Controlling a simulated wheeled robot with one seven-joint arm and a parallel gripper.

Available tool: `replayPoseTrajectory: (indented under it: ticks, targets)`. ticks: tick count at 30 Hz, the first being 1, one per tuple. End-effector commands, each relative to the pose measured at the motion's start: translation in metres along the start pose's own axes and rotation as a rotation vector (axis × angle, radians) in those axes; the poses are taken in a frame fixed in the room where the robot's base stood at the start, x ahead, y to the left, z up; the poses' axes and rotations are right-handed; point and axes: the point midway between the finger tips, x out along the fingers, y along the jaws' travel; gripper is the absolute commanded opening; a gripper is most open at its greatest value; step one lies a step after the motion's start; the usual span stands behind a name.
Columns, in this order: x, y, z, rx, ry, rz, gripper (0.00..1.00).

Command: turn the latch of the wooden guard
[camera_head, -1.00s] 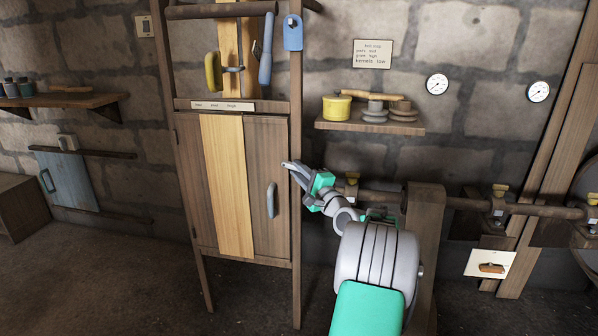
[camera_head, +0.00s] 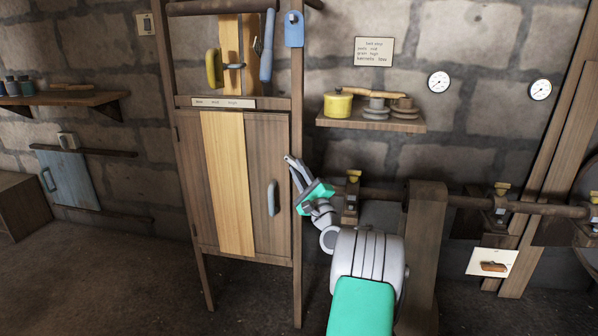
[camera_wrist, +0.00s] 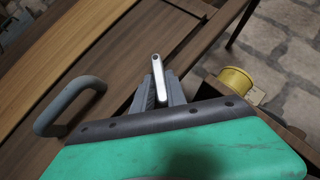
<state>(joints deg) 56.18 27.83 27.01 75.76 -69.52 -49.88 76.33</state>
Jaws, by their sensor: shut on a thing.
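The wooden guard (camera_head: 268,145) is an upright cabinet with a dark door, a pale middle plank and a grey handle (camera_head: 272,198). The handle also shows in the wrist view (camera_wrist: 68,105). The latch (camera_wrist: 158,80) is a small light metal bar with a rounded end and a hole, by the guard's right edge. My gripper (camera_head: 295,170) is at the right post of the guard, tilted up and to the left. In the wrist view my gripper (camera_wrist: 160,92) has its grey fingers closed on either side of the latch. The latch's lower part is hidden between them.
A horizontal shaft with bearing blocks (camera_head: 351,200) runs to the right, close behind my arm. A wooden post (camera_head: 424,240) stands right of my arm. The floor left of the guard is clear.

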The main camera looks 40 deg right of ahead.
Motion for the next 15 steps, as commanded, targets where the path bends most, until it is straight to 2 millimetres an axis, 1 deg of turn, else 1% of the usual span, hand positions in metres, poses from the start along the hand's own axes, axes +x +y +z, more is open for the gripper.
replayPoseTrajectory:
  ticks: [5, 6, 12, 15]
  targets:
    - [0.0016, -0.0018, 0.0017, -0.004, -0.004, -0.002, 0.0]
    - [0.0016, -0.0019, 0.0017, -0.004, -0.004, -0.002, 0.2]
    - [0.0008, -0.0016, 0.0005, -0.003, -0.001, -0.001, 0.37]
    - [0.0004, -0.0011, -0.0001, -0.003, 0.0, 0.0, 0.37]
